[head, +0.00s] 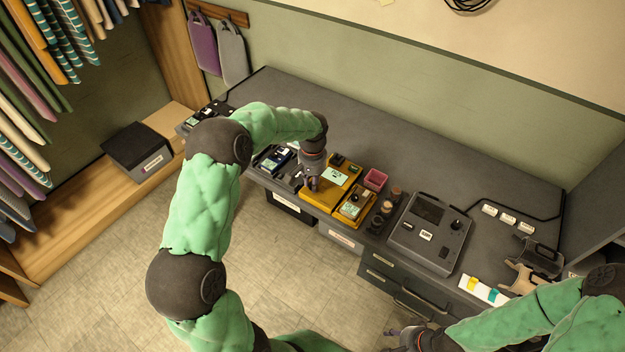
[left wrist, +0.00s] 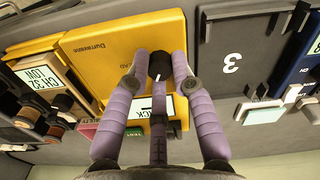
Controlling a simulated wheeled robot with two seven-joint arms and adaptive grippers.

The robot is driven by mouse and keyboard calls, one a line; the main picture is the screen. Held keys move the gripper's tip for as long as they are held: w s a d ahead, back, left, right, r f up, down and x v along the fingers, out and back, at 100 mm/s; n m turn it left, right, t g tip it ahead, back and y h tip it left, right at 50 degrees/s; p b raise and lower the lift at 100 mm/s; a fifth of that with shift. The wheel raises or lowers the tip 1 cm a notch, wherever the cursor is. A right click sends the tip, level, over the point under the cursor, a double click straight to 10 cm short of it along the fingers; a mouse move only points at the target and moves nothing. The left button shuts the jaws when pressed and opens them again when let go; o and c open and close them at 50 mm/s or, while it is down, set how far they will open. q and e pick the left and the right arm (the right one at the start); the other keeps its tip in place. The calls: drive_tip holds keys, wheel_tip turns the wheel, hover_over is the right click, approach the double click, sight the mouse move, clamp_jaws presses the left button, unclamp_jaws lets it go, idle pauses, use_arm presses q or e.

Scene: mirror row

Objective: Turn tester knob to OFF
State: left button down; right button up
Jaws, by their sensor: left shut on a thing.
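The yellow tester (head: 319,199) lies on the grey bench, with a pale display panel near its middle. In the left wrist view its yellow face (left wrist: 95,50) carries a black round knob (left wrist: 160,66) with a white pointer line. My left gripper (head: 312,184) is over the tester, and its purple fingers (left wrist: 160,80) are shut on the knob from both sides.
A smaller yellow device (head: 356,204) with a display stands right of the tester, near a pink bin (head: 375,179). A dark grey console (head: 430,231) is further right. A grey panel marked 3 (left wrist: 235,60) adjoins the tester. The bench's back is clear.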

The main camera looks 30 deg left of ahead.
use_arm(q)
drive_tip(key=n, duration=0.5)
drive_tip(key=shift+p, duration=0.4)
drive_tip(key=shift+n, duration=0.4)
drive_tip(key=c, duration=1.1)
unclamp_jaws()
drive_tip(key=shift+o, duration=0.2)
drive_tip(key=shift+r, duration=0.15)
wheel_tip(320, 180, up, 12)
drive_tip(key=shift+f, duration=0.2)
